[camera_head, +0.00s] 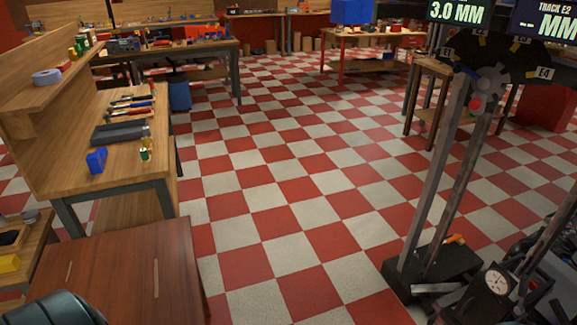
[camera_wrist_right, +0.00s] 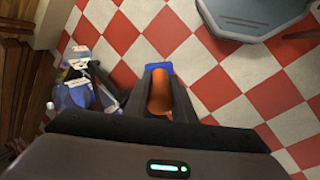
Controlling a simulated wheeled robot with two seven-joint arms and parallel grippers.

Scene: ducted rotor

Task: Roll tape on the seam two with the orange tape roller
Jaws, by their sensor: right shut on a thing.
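My right gripper (camera_wrist_right: 158,92) is in the right wrist view, shut on an orange handle (camera_wrist_right: 158,95) with a blue part (camera_wrist_right: 158,67) beyond the fingertips. It looks like the orange tape roller; its far end is mostly hidden. The checkered floor lies below it. In the head view a dark round body (camera_head: 520,62) with yellow marks and an E4 label sits atop a tall grey stand (camera_head: 440,170) at the right, probably the ducted rotor. I cannot make out seam two. My left gripper is not in view.
A wooden workbench (camera_head: 115,185) with tools stands at the left, with a brown tabletop (camera_head: 120,265) in front. A dial gauge (camera_head: 497,280) is at the lower right. Displays (camera_head: 458,12) hang at the upper right. The checkered floor (camera_head: 290,210) between is clear.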

